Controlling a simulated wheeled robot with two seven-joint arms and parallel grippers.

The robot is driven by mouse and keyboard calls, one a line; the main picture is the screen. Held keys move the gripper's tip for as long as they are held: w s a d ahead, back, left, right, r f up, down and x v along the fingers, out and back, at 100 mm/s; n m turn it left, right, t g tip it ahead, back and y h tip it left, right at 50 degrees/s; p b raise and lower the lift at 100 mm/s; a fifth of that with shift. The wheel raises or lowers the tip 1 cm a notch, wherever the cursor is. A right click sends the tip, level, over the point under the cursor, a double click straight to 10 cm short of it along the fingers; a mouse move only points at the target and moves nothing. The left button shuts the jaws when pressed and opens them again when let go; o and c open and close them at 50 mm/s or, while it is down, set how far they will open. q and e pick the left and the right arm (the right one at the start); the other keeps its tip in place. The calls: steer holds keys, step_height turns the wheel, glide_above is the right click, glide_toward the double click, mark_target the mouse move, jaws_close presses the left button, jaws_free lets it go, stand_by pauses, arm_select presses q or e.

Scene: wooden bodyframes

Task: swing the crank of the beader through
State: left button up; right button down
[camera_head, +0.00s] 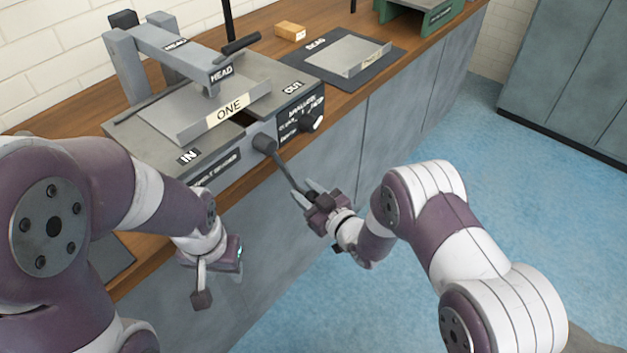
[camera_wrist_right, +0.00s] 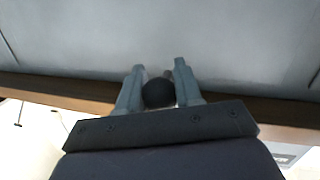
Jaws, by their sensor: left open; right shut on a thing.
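The beader (camera_head: 190,110) stands on the bench, with a HEAD arm above and a grey sheet tray labelled ONE (camera_head: 160,115) lying on it, between IN and OUT. Its crank (camera_head: 284,165) hangs from a hub on the front face and points down and to the right. My right gripper (camera_head: 306,194) is shut on the crank's end. In the right wrist view, the dark round knob (camera_wrist_right: 158,93) sits between the two fingers. My left gripper (camera_head: 202,290) hangs apart from the beader, in front of the cabinet, open and empty.
A dark mat marked BEAD (camera_head: 385,62) holds another grey tray to the right. A small wooden block (camera_head: 290,31) and a green machine (camera_head: 425,18) are behind. Grey cabinet fronts (camera_head: 400,105) lie below the bench edge. The blue floor (camera_head: 530,190) is clear at right.

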steer(key=s+a+r+m+g+p, duration=0.2)
steer(key=s+a+m+p, duration=0.3)
steer(key=s, duration=0.4)
steer(key=s+a+r+m+g+y+p, duration=0.1)
steer(key=s+a+r+m+g+p, duration=0.1)
steer(key=s+a+m+p, duration=0.4)
steer(key=shift+s+a+r+y, duration=0.3)
steer(key=shift+s+a+r, duration=0.6)
steer(key=shift+s, duration=0.45)
steer(key=shift+a+m, duration=0.1)
steer(key=shift+m, duration=0.2)
steer(key=c, duration=1.1)
jaws_free()
steer(key=o, duration=0.3)
steer(key=shift+s, duration=0.1)
